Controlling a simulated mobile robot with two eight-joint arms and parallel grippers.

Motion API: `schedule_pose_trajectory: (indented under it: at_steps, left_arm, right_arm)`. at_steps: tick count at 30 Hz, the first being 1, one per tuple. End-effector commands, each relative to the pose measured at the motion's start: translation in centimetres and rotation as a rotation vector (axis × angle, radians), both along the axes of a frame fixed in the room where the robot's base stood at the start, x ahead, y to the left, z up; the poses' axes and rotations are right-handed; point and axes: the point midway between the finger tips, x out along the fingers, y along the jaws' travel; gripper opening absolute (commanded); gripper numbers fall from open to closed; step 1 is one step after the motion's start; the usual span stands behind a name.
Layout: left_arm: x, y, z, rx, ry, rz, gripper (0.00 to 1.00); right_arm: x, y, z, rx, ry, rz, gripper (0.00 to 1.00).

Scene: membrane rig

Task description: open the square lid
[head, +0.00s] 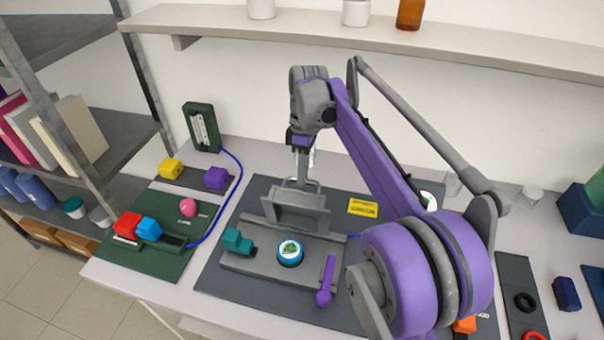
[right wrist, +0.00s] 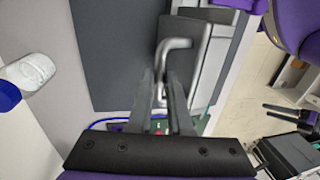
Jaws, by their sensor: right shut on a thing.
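The square lid (head: 298,217) is grey and stands tilted up at the back of the grey rig base (head: 262,273), with its hollow underside towards the head camera. Its bar handle (head: 312,184) is at the upper edge. My right gripper (head: 302,172) is shut on the handle from above. In the right wrist view the two fingers (right wrist: 167,95) close around the bent grey handle (right wrist: 174,45), with the lid (right wrist: 207,65) beyond. A round blue-rimmed disc (head: 290,252) with a green and white face is uncovered in front of the lid. My left gripper is not in view.
A teal clamp (head: 237,241) and a purple lever (head: 327,281) flank the disc. A yellow label (head: 363,207) lies right of the lid. A green board (head: 160,250) with coloured blocks is at left. A wall shelf (head: 380,38) runs above my right arm.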

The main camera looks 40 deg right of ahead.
Motion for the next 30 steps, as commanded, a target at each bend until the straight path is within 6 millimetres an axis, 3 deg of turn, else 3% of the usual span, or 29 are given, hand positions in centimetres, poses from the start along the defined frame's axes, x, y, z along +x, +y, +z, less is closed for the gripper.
schedule_pose_trajectory:
  at_steps: [19,20,24,30]
  left_arm:
    - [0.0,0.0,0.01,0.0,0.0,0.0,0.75]
    - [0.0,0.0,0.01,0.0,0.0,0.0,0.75]
    - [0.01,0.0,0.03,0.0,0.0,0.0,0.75]
    - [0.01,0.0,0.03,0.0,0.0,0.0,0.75]
  right_arm:
    - [0.12,-0.17,-0.24,0.001,0.001,0.001,0.0]
    - [0.12,-0.17,-0.23,0.001,0.001,0.001,0.21]
    - [0.12,-0.16,-0.21,0.001,0.001,0.0,0.46]
    - [0.13,-0.16,-0.21,0.001,0.001,0.0,0.47]
